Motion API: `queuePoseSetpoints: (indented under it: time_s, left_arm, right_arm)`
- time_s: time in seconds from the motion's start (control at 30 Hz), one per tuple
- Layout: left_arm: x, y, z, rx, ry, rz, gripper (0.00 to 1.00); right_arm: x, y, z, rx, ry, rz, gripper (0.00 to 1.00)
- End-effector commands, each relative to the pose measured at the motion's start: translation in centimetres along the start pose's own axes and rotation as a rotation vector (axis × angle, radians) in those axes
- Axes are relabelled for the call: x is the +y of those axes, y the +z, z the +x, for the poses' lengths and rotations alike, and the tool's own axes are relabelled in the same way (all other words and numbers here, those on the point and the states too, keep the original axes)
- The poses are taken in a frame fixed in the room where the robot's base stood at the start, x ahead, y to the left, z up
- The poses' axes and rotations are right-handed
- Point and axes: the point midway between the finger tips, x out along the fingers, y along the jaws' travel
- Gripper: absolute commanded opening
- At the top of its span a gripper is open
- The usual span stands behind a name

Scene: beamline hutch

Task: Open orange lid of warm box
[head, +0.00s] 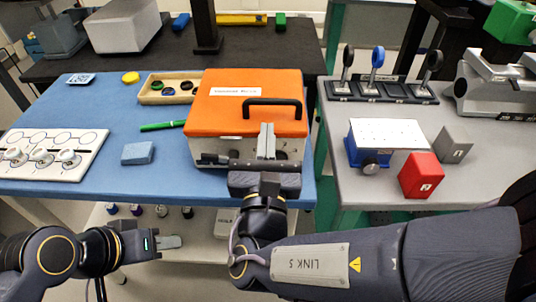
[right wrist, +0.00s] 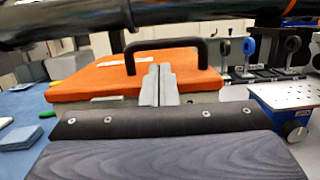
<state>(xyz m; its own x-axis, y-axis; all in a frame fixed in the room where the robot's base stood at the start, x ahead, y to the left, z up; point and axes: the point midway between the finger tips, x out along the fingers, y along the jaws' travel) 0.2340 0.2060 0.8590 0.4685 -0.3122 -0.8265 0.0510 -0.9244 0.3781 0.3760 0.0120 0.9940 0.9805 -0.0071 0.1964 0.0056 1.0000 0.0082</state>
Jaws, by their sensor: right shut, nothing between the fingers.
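The warm box (head: 212,152) is a pale box on the blue table. Its orange lid (head: 222,118) lies flat and closed, with a black arched handle (head: 273,102) and a white label. My right gripper (head: 266,128) is upright at the box's front, its grey fingers shut together and empty. The fingertips overlap the lid's front part below the handle in the picture; I cannot tell whether they touch. In the right wrist view, the fingers (right wrist: 158,72) stand before the orange lid (right wrist: 90,84) and handle (right wrist: 130,55). My left gripper (head: 172,241) is low, in front of the table; its finger gap is unclear.
A wooden tray (head: 152,97), green marker (head: 162,126), blue sponge (head: 138,153) and white rack (head: 50,152) lie left of the box. On the grey table to the right stand a blue stage (head: 370,152), red block (head: 421,176) and optics holders (head: 378,90).

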Motion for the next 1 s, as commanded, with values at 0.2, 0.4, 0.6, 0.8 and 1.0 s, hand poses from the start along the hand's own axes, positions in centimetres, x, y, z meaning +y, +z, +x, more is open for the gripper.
queuePoseSetpoints:
  time_s: [0.2,0.4,0.6,0.8,1.0]
  left_arm:
    - [0.0,0.0,0.0,0.000,0.000,0.000,0.36]
    - [0.0,0.0,0.0,0.000,0.000,0.000,0.36]
    - [0.0,0.0,0.0,0.000,0.000,0.000,0.36]
    - [0.3,-0.3,-0.7,0.000,0.000,0.000,0.36]
    - [1.5,-1.6,-3.3,0.000,0.000,0.000,0.36]
  right_arm:
    - [-0.1,0.0,2.7,0.001,-0.003,0.001,0.00]
    - [0.0,-0.1,3.3,0.001,-0.001,0.001,0.00]
    - [-0.1,0.0,3.2,0.001,-0.001,0.001,0.00]
    - [-0.1,0.5,3.4,0.014,-0.001,0.001,0.00]
    - [-0.1,2.5,4.1,0.074,-0.004,0.002,0.00]
